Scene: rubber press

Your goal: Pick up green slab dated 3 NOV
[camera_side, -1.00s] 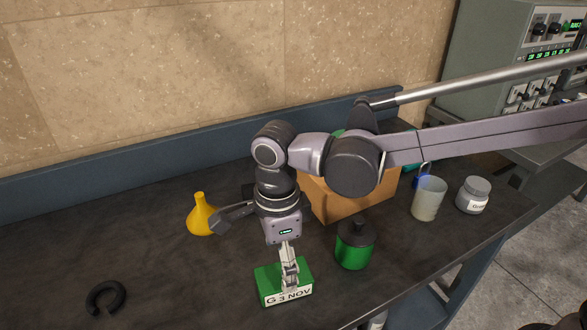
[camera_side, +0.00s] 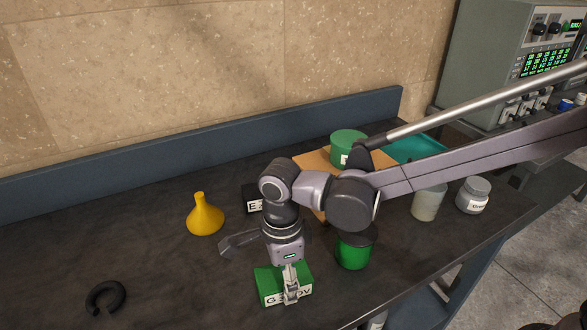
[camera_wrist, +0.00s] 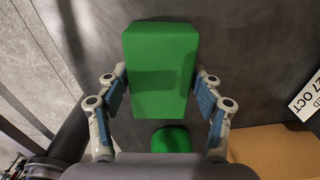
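The green slab (camera_side: 270,283) lies on the dark bench near its front edge, with a white label facing the side camera. My gripper (camera_side: 290,285) points down over it, and a finger covers the middle of the label, leaving "G" and "OV" readable. In the wrist view the slab (camera_wrist: 160,70) lies between the two fingers of my gripper (camera_wrist: 160,92). The fingers are spread, with narrow gaps to the slab's sides. The slab still appears to rest on the bench.
A green jar with a dark top (camera_side: 353,252) stands close right of the slab. Behind are a brown box (camera_side: 312,163) bearing a green tin (camera_side: 348,146), a black labelled block (camera_side: 253,202) and a yellow funnel (camera_side: 205,216). A black ring (camera_side: 105,297) lies left. The bench between is clear.

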